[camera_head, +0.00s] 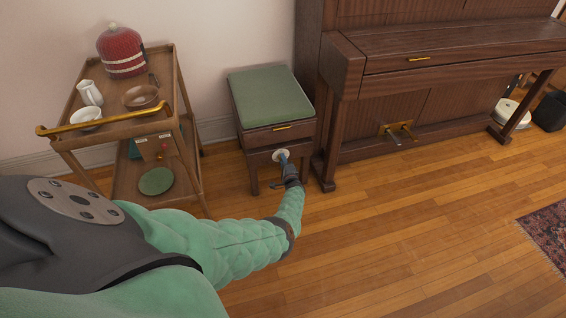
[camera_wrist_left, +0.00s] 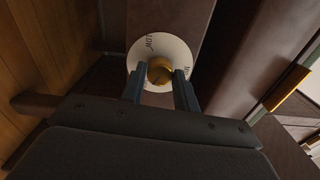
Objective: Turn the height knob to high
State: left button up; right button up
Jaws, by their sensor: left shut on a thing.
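The height knob (camera_wrist_left: 160,71) is a small brass knob at the centre of a round white dial (camera_wrist_left: 145,48). The dial has dark lettering; "LOW" reads at its upper left, and another word at its right is partly hidden by a finger. The dial (camera_head: 281,155) sits on the front of the piano stool (camera_head: 270,137), below its drawer. My left gripper (camera_wrist_left: 161,77) is shut on the knob, one finger on each side. In the head view my left gripper (camera_head: 284,162) reaches the dial and hides the knob. My right gripper is not in view.
A wooden trolley (camera_head: 117,130) with a red cosy, jug and bowls stands left of the stool. The upright piano (camera_head: 400,110) with brass pedals stands close on the right. Open wooden floor (camera_head: 390,230) lies in front. A patterned rug (camera_head: 548,235) is at far right.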

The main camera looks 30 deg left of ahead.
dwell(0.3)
pick_arm(q)
jog(key=o, duration=1)
jog(key=shift+c, duration=0.2)
jog(key=shift+d, duration=0.1)
jog(key=p+v, duration=0.2)
jog(key=v, duration=0.5)
jog(key=shift+s+d, duration=0.2)
jog(key=shift+s, duration=0.05)
